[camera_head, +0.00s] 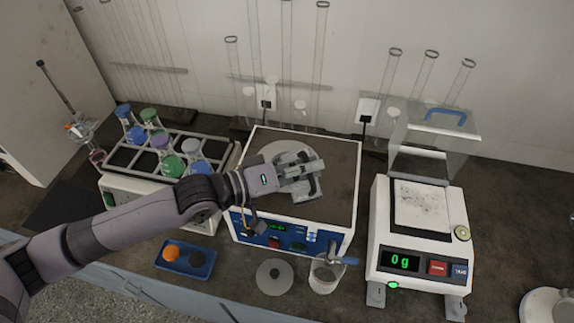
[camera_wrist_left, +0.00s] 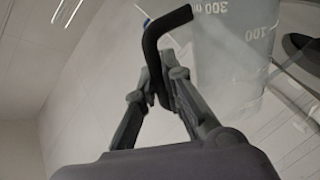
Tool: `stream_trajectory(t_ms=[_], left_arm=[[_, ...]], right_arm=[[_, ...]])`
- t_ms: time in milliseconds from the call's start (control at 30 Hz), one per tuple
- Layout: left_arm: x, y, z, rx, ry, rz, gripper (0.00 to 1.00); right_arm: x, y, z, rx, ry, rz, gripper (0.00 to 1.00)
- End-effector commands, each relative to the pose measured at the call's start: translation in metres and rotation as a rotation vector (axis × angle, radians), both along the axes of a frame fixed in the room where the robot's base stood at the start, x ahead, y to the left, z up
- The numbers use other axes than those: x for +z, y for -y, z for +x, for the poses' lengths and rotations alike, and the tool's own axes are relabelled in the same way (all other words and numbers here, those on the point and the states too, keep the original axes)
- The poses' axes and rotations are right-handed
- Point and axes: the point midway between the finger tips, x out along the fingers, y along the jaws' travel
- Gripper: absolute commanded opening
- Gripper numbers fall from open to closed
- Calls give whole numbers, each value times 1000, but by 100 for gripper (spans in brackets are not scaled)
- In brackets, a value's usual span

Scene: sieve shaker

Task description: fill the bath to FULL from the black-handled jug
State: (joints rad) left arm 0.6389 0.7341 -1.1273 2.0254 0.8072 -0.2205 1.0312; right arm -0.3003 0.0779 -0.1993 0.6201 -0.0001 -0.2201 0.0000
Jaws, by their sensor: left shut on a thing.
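My left gripper (camera_head: 306,181) reaches in from the left, above a white box with a brown top and a blue front panel, which looks like the bath (camera_head: 342,170). In the left wrist view the gripper (camera_wrist_left: 160,97) is shut on the black handle (camera_wrist_left: 152,50) of a clear jug (camera_wrist_left: 235,55). Marks for 300 and 100 show on the jug's wall. In the head view the jug is hard to make out behind and around the gripper; its liquid level cannot be told. The bath's level is not readable. My right gripper is not in view.
A clear vessel with a blue handle (camera_head: 323,277) and a grey lid (camera_head: 275,277) are in front of the bath. A blue tray (camera_head: 207,268) holds an orange and a dark ball. A flask rack (camera_head: 222,160) stands left, a balance (camera_head: 420,240) reading 0 g right.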

Motion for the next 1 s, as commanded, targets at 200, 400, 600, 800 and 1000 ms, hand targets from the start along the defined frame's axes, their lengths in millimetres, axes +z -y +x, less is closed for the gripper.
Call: stream_trajectory(t_ms=[200, 400, 600, 800, 1000], left_arm=[[1, 0, 1, 0, -14, -7, 0], [1, 0, 2, 0, -21, -9, 0], [0, -1, 2, 0, -29, -12, 0], [4, 1, -2, 1, 0, -1, 0], [-1, 5, -17, 9, 267, 100, 0]], right_arm=[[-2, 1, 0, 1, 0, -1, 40], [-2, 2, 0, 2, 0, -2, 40], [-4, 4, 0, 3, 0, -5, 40], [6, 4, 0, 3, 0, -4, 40], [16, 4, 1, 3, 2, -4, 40]])
